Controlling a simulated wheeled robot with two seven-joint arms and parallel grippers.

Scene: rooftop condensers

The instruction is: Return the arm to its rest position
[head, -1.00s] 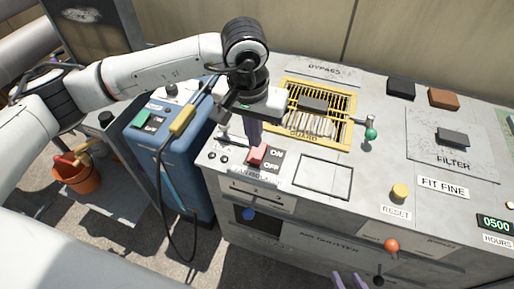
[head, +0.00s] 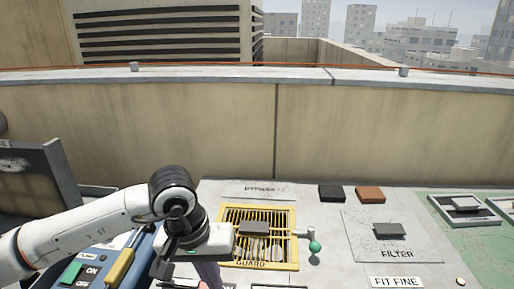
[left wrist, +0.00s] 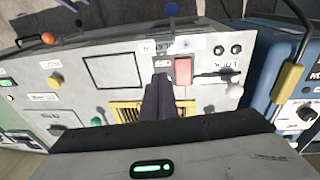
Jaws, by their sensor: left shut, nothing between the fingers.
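My left arm (head: 95,228) reaches in from the left of the head view, bent at a black joint. My left gripper (head: 209,275) points down over the left part of the grey panel, left of the yellow guard grille (head: 222,225). Its dark purple fingers are cut off by the lower edge there. In the left wrist view the fingers of the gripper (left wrist: 162,78) are together and hold nothing. Their tips appear beside the red rocker switch (left wrist: 183,71); I cannot tell whether they touch the panel. My right gripper is out of view.
A green-knobbed lever (head: 315,247) stands right of the guard. A black block (head: 331,193) and a brown block (head: 370,194) lie at the panel's back. A blue unit (left wrist: 293,88) stands beside the panel. A parapet wall (head: 380,135) runs behind.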

